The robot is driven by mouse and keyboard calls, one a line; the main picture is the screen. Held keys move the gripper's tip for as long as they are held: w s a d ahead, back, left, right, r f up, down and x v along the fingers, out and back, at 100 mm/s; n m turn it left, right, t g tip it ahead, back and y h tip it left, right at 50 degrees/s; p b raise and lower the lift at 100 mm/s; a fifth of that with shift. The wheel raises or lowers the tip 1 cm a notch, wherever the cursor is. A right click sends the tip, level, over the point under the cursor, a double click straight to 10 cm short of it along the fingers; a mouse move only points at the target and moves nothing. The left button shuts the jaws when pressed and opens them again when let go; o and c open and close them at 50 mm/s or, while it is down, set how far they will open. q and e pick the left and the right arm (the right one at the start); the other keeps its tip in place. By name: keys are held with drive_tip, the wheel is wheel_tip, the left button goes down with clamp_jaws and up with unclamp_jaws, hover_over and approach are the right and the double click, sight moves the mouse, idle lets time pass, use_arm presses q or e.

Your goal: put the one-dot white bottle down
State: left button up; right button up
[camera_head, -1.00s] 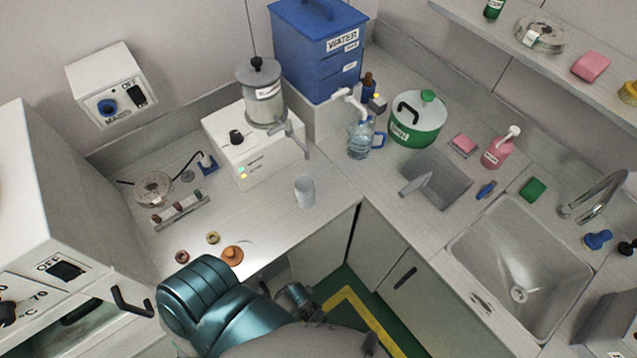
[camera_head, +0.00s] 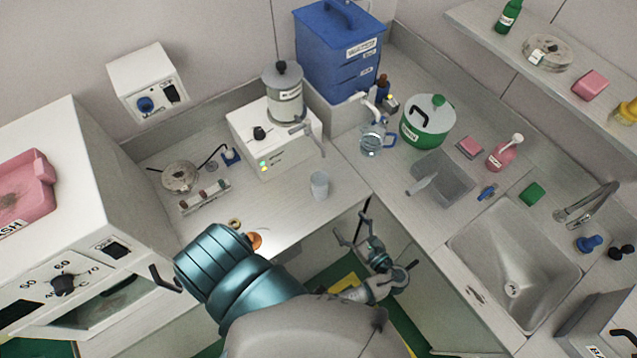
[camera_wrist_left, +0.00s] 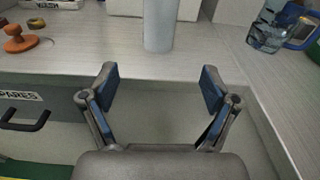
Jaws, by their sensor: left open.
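My left gripper (camera_head: 354,222) is open and empty in front of the counter's front edge. Its two spread fingers also show in the left wrist view (camera_wrist_left: 160,88), with nothing between them. A pale grey-white cylindrical cup (camera_head: 319,185) stands upright on the counter beyond the fingers, apart from them; it also shows in the left wrist view (camera_wrist_left: 160,25). I cannot make out a white bottle with one dot. A small rack (camera_head: 205,198) on the left counter holds several small dark-topped items, too small to read. My right gripper is not in view.
An orange knobbed object (camera_wrist_left: 20,40) and a yellowish ring (camera_head: 235,224) lie near the counter's front edge. A clear jug (camera_head: 372,138) stands under the blue water tank's (camera_head: 338,50) tap. A grey tray (camera_head: 440,178) and the sink (camera_head: 515,260) are right. Counter around the cup is clear.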

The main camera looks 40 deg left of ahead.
sight(325, 187)
use_arm(q)
drive_tip(key=shift+y, duration=0.7)
drive_tip(key=w+a+r, duration=0.1)
drive_tip(key=a, duration=0.2)
drive_tip(key=w+a+r+p, duration=0.1)
drive_tip(key=a, duration=0.3)
drive_tip(key=w+a+r, duration=0.1)
drive_tip(key=a, duration=0.2)
drive_tip(key=shift+w+a+r, duration=0.2)
drive_tip(key=shift+a, duration=0.2)
drive_tip(key=p+x, duration=0.1)
drive_tip(key=x, duration=0.3)
drive_tip(key=shift+a, duration=0.5)
drive_tip(key=c, duration=1.3)
drive_tip(key=shift+c, duration=0.4)
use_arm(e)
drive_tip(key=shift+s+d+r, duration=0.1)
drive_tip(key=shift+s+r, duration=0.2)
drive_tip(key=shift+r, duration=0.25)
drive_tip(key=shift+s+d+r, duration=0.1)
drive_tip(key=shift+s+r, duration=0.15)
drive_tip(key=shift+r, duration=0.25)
use_arm(q)
drive_tip(key=shift+r, duration=0.1)
